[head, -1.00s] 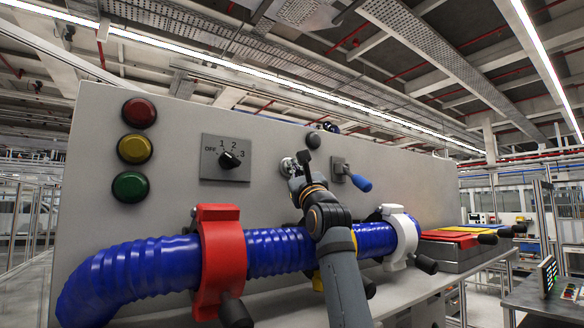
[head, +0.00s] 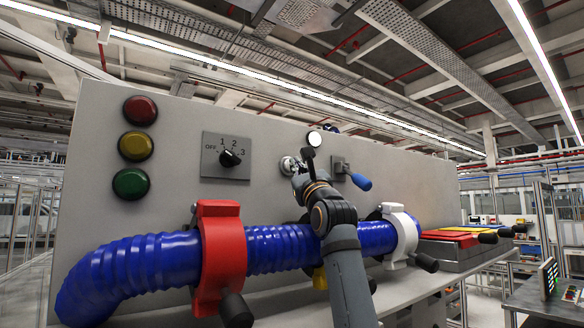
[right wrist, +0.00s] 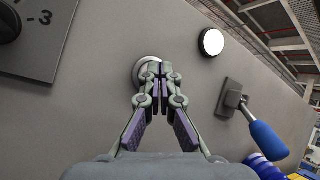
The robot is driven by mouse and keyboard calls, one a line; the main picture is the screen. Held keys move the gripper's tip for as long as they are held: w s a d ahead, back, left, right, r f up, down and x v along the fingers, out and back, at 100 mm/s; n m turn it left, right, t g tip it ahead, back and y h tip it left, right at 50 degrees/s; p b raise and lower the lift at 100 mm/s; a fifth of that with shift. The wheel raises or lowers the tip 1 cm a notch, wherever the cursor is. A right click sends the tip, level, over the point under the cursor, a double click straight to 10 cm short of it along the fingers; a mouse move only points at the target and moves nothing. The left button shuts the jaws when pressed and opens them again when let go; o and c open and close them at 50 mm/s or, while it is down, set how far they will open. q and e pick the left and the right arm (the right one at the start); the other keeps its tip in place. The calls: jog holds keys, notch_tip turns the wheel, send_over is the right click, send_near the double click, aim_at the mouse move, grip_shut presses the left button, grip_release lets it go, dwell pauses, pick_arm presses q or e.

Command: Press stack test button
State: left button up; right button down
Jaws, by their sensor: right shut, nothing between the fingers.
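A round pale metal-rimmed button (head: 287,165) sits on the grey panel (head: 400,175), between the rotary switch and the blue-handled lever. In the right wrist view the button (right wrist: 140,72) is partly hidden behind my fingers. My right gripper (head: 297,170) is shut and empty. In the right wrist view its fingertips (right wrist: 157,70) overlap the button face and seem to touch it. A round lamp (head: 314,138) just above right of the button glows white; it also shows in the right wrist view (right wrist: 211,42). My left gripper is not in view.
Red (head: 140,110), yellow (head: 136,146) and green (head: 131,184) domes stand at the panel's left. A rotary switch (head: 228,157) and a blue-handled lever (head: 360,182) flank the button. A blue hose (head: 140,265) with a red clamp (head: 222,255) runs below.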

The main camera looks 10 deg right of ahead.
jog(key=s+b, duration=0.1)
jog(key=s+d+b, duration=0.1)
jog(key=s, duration=0.1)
jog(key=s+d+b, duration=0.1)
jog(key=s, duration=0.1)
jog(key=shift+s+b, duration=0.2)
jog(key=shift+b, duration=0.1)
